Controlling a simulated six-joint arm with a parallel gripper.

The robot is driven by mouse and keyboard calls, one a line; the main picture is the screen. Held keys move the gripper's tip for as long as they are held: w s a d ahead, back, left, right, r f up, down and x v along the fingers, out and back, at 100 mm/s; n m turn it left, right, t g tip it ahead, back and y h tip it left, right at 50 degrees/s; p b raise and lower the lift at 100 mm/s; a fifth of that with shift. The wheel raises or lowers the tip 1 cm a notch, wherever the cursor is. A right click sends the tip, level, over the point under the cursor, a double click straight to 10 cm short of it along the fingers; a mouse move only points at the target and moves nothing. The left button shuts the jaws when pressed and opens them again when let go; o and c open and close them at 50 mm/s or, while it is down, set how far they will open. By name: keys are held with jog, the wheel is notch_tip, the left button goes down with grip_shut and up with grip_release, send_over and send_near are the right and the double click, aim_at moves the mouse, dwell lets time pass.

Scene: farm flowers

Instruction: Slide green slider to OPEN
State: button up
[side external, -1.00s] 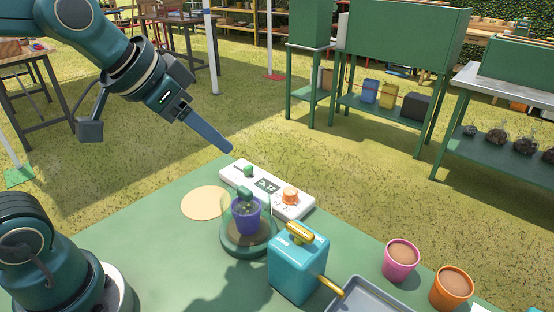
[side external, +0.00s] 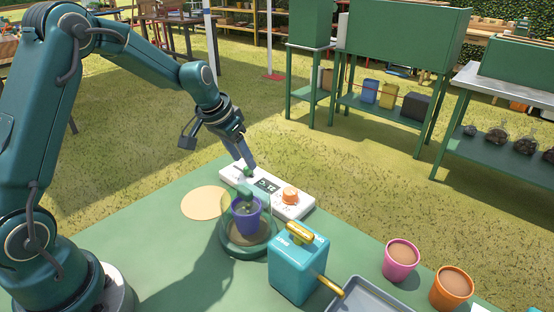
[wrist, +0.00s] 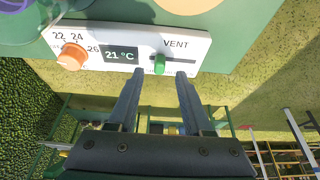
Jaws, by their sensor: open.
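The green slider (wrist: 159,64) sits in the VENT slot of a white control panel (wrist: 195,42). In the wrist view it stands toward the slot's left part, near the display. In the side view the slider (side external: 248,171) is at the panel's far left end, close under my gripper (side external: 250,167). My gripper (wrist: 157,75) is open in the wrist view, its two fingers apart, with the slider between and just beyond the tips. I cannot tell whether a finger touches it. No OPEN label is readable.
The panel also bears an orange knob (side external: 290,195) and a 21 °C display (wrist: 119,54). A teal box (side external: 297,266) with a yellow spout is to the right. Grass lies beyond the table edge.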

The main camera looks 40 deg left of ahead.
aim_at(248, 170)
jog(key=shift+x, duration=1.4)
jog(key=shift+c, duration=0.3)
grip_shut()
